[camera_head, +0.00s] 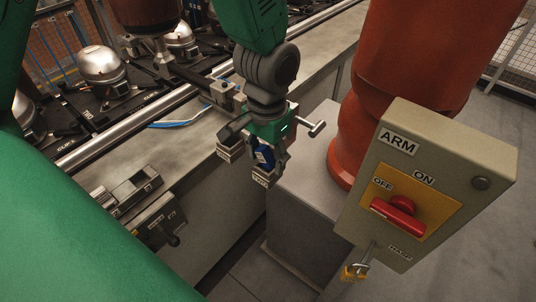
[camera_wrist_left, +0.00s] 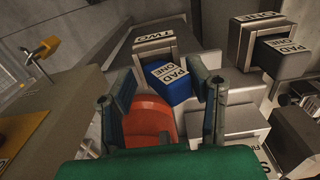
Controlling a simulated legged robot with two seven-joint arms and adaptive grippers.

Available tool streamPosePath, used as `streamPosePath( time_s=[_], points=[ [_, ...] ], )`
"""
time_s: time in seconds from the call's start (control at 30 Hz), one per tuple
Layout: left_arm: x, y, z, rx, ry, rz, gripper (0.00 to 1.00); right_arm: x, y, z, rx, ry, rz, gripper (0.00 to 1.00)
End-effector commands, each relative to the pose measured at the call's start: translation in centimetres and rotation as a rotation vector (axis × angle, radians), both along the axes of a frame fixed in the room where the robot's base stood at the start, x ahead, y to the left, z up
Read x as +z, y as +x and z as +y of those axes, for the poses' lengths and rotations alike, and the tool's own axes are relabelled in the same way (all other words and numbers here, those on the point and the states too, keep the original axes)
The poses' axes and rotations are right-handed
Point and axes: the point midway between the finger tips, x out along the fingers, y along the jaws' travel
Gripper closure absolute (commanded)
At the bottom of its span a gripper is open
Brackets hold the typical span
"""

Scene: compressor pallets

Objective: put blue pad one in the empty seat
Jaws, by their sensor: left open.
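My left gripper (camera_head: 264,156) hangs below the black bellows, in front of the fixture's blocks. In the left wrist view its two dark fingers (camera_wrist_left: 163,86) are open, one on either side of blue pad one (camera_wrist_left: 171,81). The pad lies tilted near the mouth of the block marked TWO (camera_wrist_left: 158,38); whether it touches that block is unclear. In the head view a little of the blue pad (camera_head: 264,152) shows between the fingers. The block marked ONE (camera_wrist_left: 251,43) stands to the right, with a dark grey pad (camera_wrist_left: 286,56) marked PAD ONE at its mouth. My right gripper is not in view.
The ARM switch box (camera_head: 425,185) with red handle and padlock (camera_head: 355,271) stands at the right, before an orange column (camera_head: 425,60). A T-handle (camera_head: 315,128) sticks out beside the gripper. Compressors (camera_head: 102,65) stand on black pallets at the upper left.

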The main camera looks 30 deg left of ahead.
Motion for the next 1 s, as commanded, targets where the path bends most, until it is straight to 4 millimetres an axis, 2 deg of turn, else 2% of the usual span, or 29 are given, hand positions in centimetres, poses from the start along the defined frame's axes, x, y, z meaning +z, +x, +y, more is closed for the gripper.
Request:
streamPosePath(
  time_s=[0.37, 0.47, 0.57, 0.8, 1.0],
  points=[
    [0.0, 0.0, -0.1, -0.002, -0.003, -0.001, 0.58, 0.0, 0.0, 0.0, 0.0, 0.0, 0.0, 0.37],
    [0.5, 0.1, -0.1, -0.002, -0.003, -0.003, 0.58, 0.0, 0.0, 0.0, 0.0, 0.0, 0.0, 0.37],
    [1.9, 0.1, -0.1, -0.002, -0.003, -0.005, 0.58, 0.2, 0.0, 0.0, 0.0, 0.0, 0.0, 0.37],
    [7.1, 0.1, 0.0, -0.001, -0.004, -0.008, 0.58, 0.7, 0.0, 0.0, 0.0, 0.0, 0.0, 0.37],
    [10.5, 0.2, 0.0, -0.001, -0.002, -0.005, 0.58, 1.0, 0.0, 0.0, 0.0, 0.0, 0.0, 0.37]
  ],
)
